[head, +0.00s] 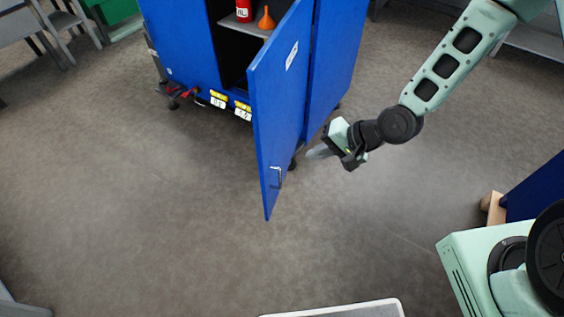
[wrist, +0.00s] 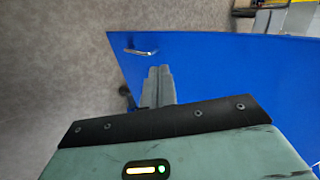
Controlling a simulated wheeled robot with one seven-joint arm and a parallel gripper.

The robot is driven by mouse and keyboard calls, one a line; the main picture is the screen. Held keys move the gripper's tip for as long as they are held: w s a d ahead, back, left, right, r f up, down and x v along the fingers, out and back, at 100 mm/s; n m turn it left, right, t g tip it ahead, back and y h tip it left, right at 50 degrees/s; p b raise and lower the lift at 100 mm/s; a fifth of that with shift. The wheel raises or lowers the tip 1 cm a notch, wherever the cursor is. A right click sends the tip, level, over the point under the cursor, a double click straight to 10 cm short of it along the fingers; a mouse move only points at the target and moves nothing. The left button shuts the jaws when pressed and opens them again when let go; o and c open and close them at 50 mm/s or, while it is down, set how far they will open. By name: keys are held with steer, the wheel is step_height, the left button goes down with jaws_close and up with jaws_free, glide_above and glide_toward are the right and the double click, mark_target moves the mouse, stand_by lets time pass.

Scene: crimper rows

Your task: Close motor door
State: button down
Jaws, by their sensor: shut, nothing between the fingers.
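The blue motor door (head: 277,110) stands open on the blue cabinet (head: 180,40), swung out toward me, with a metal handle (head: 275,177) near its free edge. My gripper (head: 318,152) is shut and empty, to the right of the door in the head view. In the wrist view, the shut fingers (wrist: 160,84) are in front of the blue door (wrist: 230,70), below its handle (wrist: 140,51). I cannot tell whether the fingertips touch the door.
Inside the cabinet, a red bottle (head: 244,10) and an orange funnel (head: 266,18) stand on a shelf. The grey floor (head: 150,220) left of the door is clear. Grey furniture (head: 35,25) stands at the far left, and a green box (head: 112,10) at the back.

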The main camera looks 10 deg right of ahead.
steer(key=p, duration=0.1)
glide_toward(264, 163)
step_height(264, 163, down, 4)
steer(key=a, duration=0.2)
steer(key=shift+w+a+f, duration=0.15)
steer(key=shift+w+a, duration=0.6)
steer(key=shift+w, duration=0.1)
steer(key=shift+a, duration=0.15)
